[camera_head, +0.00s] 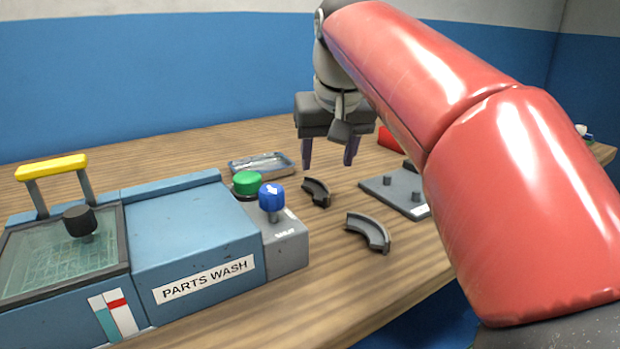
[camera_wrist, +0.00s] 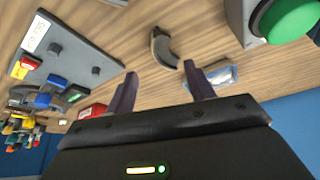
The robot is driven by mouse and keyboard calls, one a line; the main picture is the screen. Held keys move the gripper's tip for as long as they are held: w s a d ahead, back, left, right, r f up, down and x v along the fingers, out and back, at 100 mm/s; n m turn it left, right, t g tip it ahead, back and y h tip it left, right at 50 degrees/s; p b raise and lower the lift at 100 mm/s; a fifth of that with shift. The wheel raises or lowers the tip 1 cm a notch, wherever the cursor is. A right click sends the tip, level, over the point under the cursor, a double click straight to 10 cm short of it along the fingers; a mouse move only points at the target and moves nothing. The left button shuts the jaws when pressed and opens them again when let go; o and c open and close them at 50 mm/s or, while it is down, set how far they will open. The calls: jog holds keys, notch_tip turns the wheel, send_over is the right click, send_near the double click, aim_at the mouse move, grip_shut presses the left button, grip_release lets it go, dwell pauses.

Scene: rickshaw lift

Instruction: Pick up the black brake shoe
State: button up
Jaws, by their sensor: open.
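Two curved brake shoes lie on the wooden bench. The darker, near-black one (camera_head: 317,192) is beside the wash unit's button box; the greyer one (camera_head: 372,230) is closer to the front. In the wrist view, a dark curved shoe (camera_wrist: 161,47) lies beyond my fingertips, and a piece of another grey thing (camera_wrist: 115,2) is cut off at the top edge. My gripper (camera_head: 329,158) is open and empty, above the bench and behind the black shoe in the head view. Its two purple fingers (camera_wrist: 160,73) point toward the bench, apart from both shoes.
The blue parts-wash unit (camera_head: 190,235) stands left, with a yellow handle (camera_head: 52,166), green button (camera_head: 246,182) and blue knob (camera_head: 272,197). A shallow tray (camera_head: 262,163) lies behind the black shoe. A grey pegged plate (camera_head: 395,187) is right. A red object (camera_head: 389,139) sits behind it.

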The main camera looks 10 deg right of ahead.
aim_at(322, 188)
jog(key=b+x, duration=0.1)
jog(key=x, duration=0.6)
jog(key=shift+a+f, duration=0.1)
jog(key=shift+f, duration=0.2)
grip_shut()
jog(key=shift+r, duration=0.15)
notch_tip(322, 188, up, 20)
jog(key=p, duration=0.2)
jog(key=shift+f, duration=0.2)
